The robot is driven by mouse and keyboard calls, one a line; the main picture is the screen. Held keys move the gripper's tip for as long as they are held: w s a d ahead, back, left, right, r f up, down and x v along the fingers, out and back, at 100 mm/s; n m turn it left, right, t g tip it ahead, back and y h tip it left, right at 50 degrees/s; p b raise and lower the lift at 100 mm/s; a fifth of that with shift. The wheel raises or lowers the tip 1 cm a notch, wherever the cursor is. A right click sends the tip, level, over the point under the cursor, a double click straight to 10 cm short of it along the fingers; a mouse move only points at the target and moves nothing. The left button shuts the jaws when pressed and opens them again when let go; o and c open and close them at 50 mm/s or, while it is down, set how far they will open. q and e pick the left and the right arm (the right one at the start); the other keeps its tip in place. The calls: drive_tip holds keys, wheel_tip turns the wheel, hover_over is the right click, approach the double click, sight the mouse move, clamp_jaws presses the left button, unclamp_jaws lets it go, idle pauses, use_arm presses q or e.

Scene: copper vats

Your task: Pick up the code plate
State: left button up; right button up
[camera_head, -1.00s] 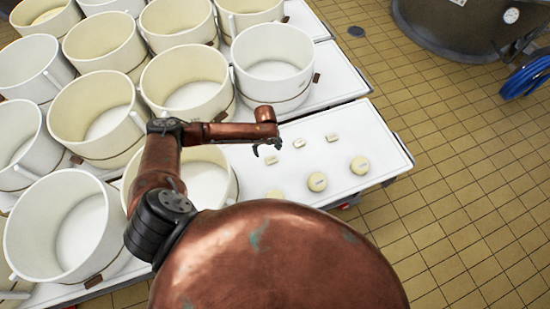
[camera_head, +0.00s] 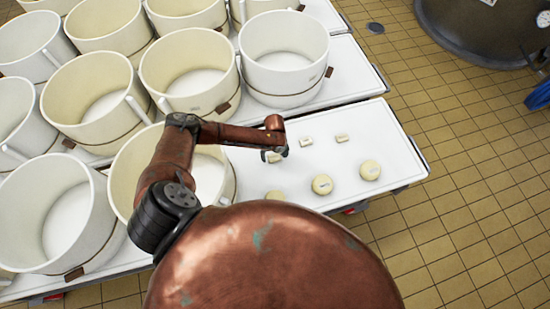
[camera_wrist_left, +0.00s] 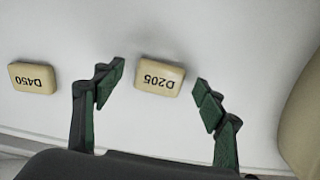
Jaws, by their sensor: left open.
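A small cream code plate marked D205 (camera_wrist_left: 160,76) lies on the white table, its text upside down in the left wrist view. My left gripper (camera_wrist_left: 158,78) is open, with one finger on each side of this plate and a gap at both sides. A second plate marked D450 (camera_wrist_left: 33,78) lies to the left, outside the fingers. In the head view my left gripper (camera_head: 274,152) hangs over the leftmost plate (camera_head: 272,158) and partly hides it. Two more plates (camera_head: 306,141) and (camera_head: 341,137) lie to the right. My right gripper does not show.
Round cream pieces (camera_head: 322,184) lie on the table nearer to me. Several large cream vats (camera_head: 190,80) stand to the left and behind. A cream surface (camera_wrist_left: 304,120) is close at the right in the wrist view. The table's right end (camera_head: 405,165) is clear.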

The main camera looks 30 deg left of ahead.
use_arm(q)
drive_tip(key=shift+f, duration=0.4)
drive_tip(key=c, duration=1.2)
drive_tip(key=shift+r, duration=0.1)
drive_tip(key=shift+c, duration=0.2)
